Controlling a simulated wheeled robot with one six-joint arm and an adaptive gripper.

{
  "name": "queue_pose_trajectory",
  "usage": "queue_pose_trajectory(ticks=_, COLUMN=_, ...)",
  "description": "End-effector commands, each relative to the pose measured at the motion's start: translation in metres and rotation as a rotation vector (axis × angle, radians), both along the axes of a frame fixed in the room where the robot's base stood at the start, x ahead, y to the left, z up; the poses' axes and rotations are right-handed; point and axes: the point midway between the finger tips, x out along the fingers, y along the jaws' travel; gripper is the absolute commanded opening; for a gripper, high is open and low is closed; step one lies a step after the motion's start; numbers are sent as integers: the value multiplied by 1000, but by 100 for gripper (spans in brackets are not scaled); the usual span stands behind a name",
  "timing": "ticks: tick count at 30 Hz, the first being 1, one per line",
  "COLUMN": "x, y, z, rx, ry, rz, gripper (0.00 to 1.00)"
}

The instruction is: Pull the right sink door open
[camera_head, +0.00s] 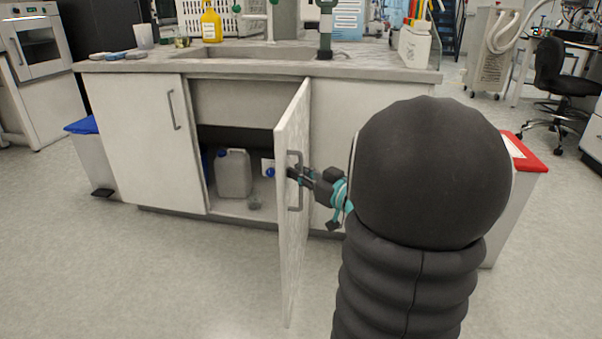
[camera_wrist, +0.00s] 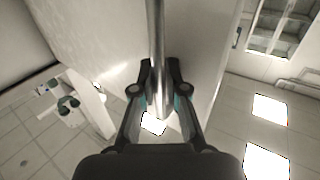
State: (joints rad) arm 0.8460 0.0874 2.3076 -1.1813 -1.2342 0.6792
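The right sink door (camera_head: 293,240) stands swung out from the cabinet, roughly at a right angle to its front. Its vertical metal handle (camera_head: 299,182) is on the outer face, near the free edge. My gripper (camera_head: 294,173) is at the handle, reaching in from the right. In the wrist view the handle bar (camera_wrist: 157,30) runs between the two fingers of my gripper (camera_wrist: 160,68), which are closed in close on both sides of it. Small details of the contact are hard to see.
The left door (camera_head: 138,140) is shut. A red-lidded bin (camera_head: 530,160) stands at the right end. The floor in front is clear.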

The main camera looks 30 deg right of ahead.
Motion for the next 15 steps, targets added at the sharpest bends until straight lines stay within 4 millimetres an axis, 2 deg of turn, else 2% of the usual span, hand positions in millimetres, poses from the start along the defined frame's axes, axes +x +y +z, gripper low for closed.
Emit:
queue_pose_trajectory(ticks=11, x=-2, y=-1, z=0, rx=0, ry=1, rz=-3, gripper=22)
queue_pose_trajectory(ticks=15, x=-12, y=-4, z=0, rx=-1, ry=1, rz=-5, gripper=22)
